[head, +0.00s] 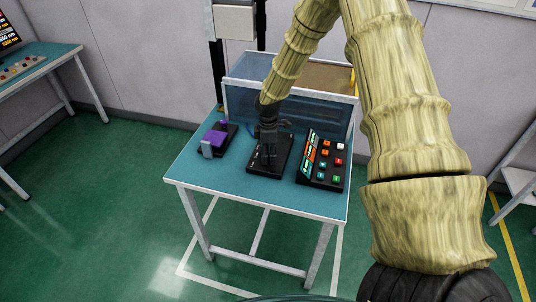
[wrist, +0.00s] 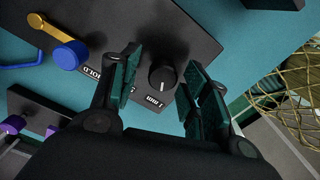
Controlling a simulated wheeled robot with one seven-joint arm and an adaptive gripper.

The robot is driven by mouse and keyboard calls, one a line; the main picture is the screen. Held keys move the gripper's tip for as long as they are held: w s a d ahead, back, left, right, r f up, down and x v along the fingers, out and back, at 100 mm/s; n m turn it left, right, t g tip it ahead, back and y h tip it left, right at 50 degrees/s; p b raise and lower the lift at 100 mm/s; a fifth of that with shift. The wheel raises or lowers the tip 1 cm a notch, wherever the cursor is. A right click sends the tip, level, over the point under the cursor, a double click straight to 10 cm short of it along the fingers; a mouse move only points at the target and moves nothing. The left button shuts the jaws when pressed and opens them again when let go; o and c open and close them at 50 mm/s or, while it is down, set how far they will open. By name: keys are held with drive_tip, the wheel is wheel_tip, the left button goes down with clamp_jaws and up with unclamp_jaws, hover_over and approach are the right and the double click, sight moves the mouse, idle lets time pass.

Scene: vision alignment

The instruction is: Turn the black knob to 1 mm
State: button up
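The black knob (wrist: 162,78) stands on a black panel (wrist: 150,25), with a short pale mark on its top. The white "1 mm" lettering (wrist: 152,101) lies just below it in the wrist view. I cannot tell exactly which setting the mark points at. My gripper (wrist: 160,84) is open, its green-padded fingers on either side of the knob with a visible gap at each side. In the head view my gripper (head: 267,136) is over the black panel (head: 281,153) on the teal table; there it hides the knob.
A blue knob (wrist: 69,55) with a yellow lever (wrist: 48,30) sits at the panel's left in the wrist view. In the head view a purple device (head: 216,138) stands left of the panel, a button box (head: 322,162) right, and a blue-walled bin (head: 300,108) behind.

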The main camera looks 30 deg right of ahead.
wheel_tip(320, 180, up, 12)
idle(0.6)
drive_tip(key=shift+s+a+f, duration=0.1)
drive_tip(key=shift+s+f, duration=0.05)
idle(0.3)
